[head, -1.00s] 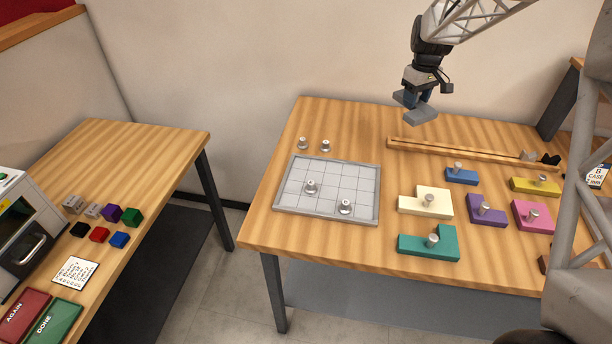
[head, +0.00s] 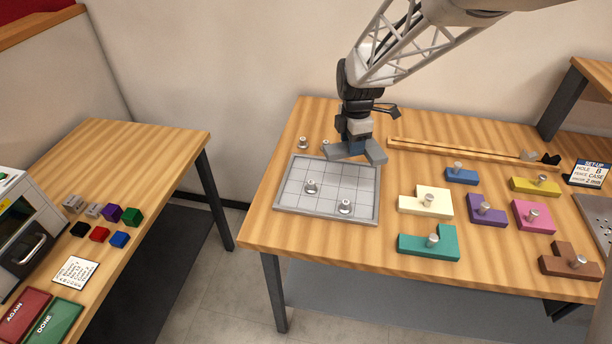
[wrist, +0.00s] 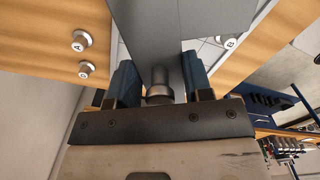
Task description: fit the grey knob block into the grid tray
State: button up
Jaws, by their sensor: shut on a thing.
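My gripper (head: 355,145) is shut on the knob of the grey knob block (head: 368,151), held in the air over the far right part of the grid tray (head: 285,205). In the wrist view the grey block (wrist: 165,30) reaches away from between the blue fingers, with its knob (wrist: 159,85) between them. The tray is grey with a raised rim and square cells. Two metal knob pegs (head: 311,187) (head: 344,206) stand inside it. The block hides the tray's far right corner in the head view. Whether it touches the tray I cannot tell.
Cream (head: 415,204), teal (head: 415,246), blue, purple, pink, yellow and brown knob blocks lie to the right. A wooden rail (head: 450,149) runs along the back.

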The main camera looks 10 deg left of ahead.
jog(key=s+a+f+n, duration=0.1)
jog(key=s+a+n, duration=0.1)
jog(key=s+n, duration=0.1)
jog(key=s+a+f+n, duration=0.1)
jog(key=s+a+n, duration=0.1)
jog(key=s+n, duration=0.2)
jog(key=s+a+f+n, duration=0.2)
jog(key=s+n, duration=0.2)
jog(key=s, duration=0.3)
jog(key=shift+s, duration=0.1)
jog(key=shift+s+a+f+n, duration=0.15)
jog(key=shift+s+n, duration=0.15)
jog(key=shift+s, duration=0.1)
jog(key=shift+s+a+f+n, duration=0.1)
jog(key=shift+s+f+n, duration=0.05)
jog(key=shift+s+n, duration=0.2)
send_over(298, 175)
jog(key=shift+w+a+f, duration=0.1)
jog(key=shift+f, duration=0.65)
jog(key=shift+f, duration=1.75)
jog(key=shift+f, duration=0.1)
